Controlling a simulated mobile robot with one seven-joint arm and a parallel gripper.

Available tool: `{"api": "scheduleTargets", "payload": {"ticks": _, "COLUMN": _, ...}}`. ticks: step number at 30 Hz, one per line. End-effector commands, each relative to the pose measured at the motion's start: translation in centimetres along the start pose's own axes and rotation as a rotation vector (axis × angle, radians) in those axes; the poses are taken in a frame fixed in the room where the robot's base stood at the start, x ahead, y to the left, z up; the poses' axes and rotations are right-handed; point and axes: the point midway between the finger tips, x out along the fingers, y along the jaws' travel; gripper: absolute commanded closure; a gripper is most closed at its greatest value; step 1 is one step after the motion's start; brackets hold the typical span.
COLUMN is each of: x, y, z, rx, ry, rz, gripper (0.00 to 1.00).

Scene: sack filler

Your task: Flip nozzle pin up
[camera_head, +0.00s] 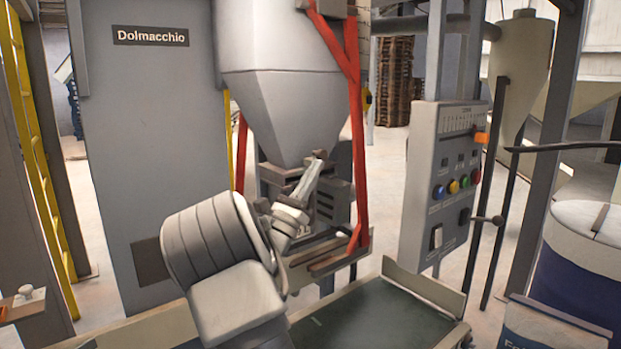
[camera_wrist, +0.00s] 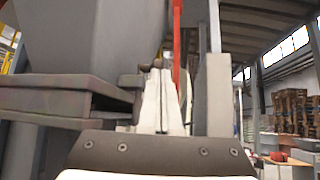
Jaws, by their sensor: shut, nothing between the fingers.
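The filling nozzle (camera_head: 272,177) is a dark grey block under the grey hopper (camera_head: 285,120). In the wrist view its dark flanged edge (camera_wrist: 70,92) lies left of the fingers. My gripper (camera_head: 317,163) points upward beside the nozzle, its pale fingers together and empty. In the wrist view the closed fingers (camera_wrist: 162,75) stand upright in the middle. A small dark stub (camera_wrist: 150,67), perhaps the nozzle pin, shows at the fingertips; I cannot tell if they touch it or which way it is turned. My wrist hides part of the nozzle area.
Red frame bars (camera_head: 354,130) run down beside the hopper, close to the right of my gripper. A control box (camera_head: 440,190) with coloured buttons stands further right. A dark green conveyor belt (camera_head: 385,318) lies below. A blue drum (camera_head: 580,265) stands at the right.

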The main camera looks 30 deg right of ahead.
Motion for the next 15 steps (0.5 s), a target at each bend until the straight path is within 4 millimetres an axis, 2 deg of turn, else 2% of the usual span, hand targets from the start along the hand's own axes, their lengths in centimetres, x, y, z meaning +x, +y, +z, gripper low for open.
{"api": "scheduleTargets", "payload": {"ticks": 8, "x": 0.2, "y": 0.0, "z": 0.2, "rx": 0.0, "ry": 0.0, "rz": 0.0, "gripper": 1.0}}
{"api": "scheduleTargets", "payload": {"ticks": 15, "x": 2.0, "y": 0.0, "z": 2.1, "rx": 0.001, "ry": -0.002, "rz": -0.001, "gripper": 1.0}}
